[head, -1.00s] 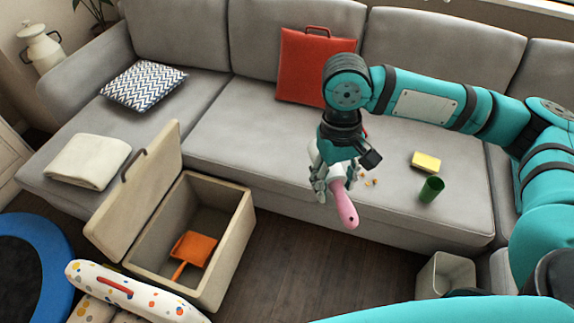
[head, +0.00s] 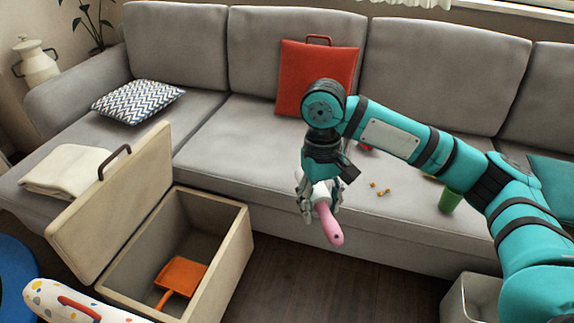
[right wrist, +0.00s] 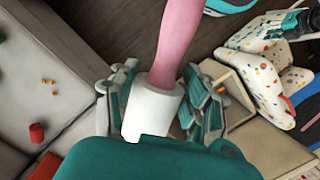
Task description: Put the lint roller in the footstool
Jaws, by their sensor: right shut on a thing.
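The lint roller (head: 328,222) has a pink handle and a white roll. My right gripper (head: 320,205) is shut on its white roll (right wrist: 152,108), with the handle sticking out past the fingers. The footstool (head: 238,240) is a beige open box at the lower left, its lid (head: 120,205) raised on the left side. The right gripper holds the roller above the floor and sofa front, to the right of the footstool and apart from it. My left gripper (right wrist: 293,24) seems to show at the corner of the right wrist view; its fingers are unclear.
An orange dustpan (head: 183,275) lies inside the footstool. A grey sofa (head: 250,140) runs behind, with a red case (head: 315,80), crumbs (head: 379,189) and a green cup (head: 450,200) on it. A bin (head: 468,290) stands at lower right. A spotted cushioned thing (head: 65,305) is at lower left.

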